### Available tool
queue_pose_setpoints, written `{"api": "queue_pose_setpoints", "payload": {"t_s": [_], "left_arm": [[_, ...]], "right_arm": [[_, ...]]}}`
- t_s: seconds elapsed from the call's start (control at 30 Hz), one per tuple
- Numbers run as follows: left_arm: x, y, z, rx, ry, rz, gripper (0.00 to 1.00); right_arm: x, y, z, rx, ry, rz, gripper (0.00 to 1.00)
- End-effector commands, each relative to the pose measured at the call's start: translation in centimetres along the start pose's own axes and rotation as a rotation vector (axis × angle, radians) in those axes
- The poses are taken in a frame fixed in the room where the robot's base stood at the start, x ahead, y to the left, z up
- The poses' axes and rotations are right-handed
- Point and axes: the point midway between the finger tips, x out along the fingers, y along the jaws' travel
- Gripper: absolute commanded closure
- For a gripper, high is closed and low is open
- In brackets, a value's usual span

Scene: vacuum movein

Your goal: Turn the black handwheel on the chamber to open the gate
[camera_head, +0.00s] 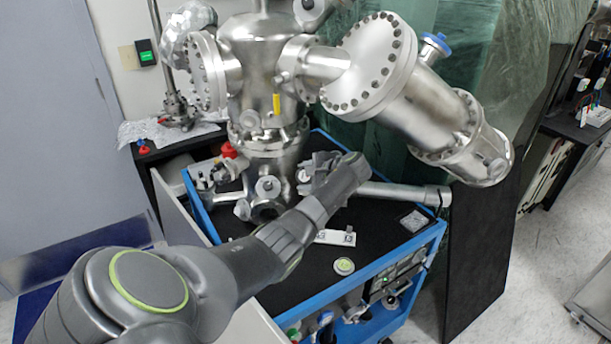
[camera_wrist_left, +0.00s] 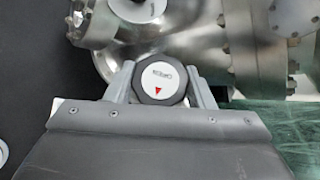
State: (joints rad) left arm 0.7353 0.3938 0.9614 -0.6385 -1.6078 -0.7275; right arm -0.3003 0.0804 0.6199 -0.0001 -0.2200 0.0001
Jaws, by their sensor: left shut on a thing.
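The black handwheel (camera_wrist_left: 160,99) shows in the left wrist view, with a many-sided dark rim and a white cap bearing a label and a red triangle that points down. My left gripper (camera_wrist_left: 160,84) is shut on it, with one grey finger on each side of the rim. In the head view my left gripper (camera_head: 308,176) reaches the lower part of the steel chamber (camera_head: 262,70); the wheel is mostly hidden there by the gripper. The gate itself cannot be made out. My right gripper is not in view.
The chamber stands on a blue-framed cart (camera_head: 425,238) with a black top. A steel tube (camera_head: 400,191) runs right from near my gripper. A large flanged cylinder (camera_head: 425,100) hangs above it. A small round disc (camera_head: 344,266) lies on the front of the cart top.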

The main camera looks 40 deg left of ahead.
Motion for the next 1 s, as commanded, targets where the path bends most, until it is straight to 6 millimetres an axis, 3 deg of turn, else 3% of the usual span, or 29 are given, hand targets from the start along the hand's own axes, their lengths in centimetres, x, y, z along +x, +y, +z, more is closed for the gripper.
{"api": "queue_pose_setpoints", "payload": {"t_s": [0.4, 0.43, 0.57, 0.87, 1.0], "left_arm": [[0.0, 0.2, -0.1, -0.003, 0.002, 0.007, 0.74], [0.1, 0.2, -0.1, -0.003, 0.002, 0.007, 0.49], [0.0, 0.1, -0.1, -0.003, 0.001, 0.006, 0.32], [0.0, 0.0, 0.0, -0.004, 0.001, 0.004, 0.30], [-1.0, 0.0, -0.1, -0.004, 0.003, 0.003, 0.30]], "right_arm": [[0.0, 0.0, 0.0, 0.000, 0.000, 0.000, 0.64], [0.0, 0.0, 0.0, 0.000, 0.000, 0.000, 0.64], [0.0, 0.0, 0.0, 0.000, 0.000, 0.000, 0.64], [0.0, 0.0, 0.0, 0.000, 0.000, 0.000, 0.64], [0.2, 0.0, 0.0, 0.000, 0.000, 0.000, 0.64]]}}
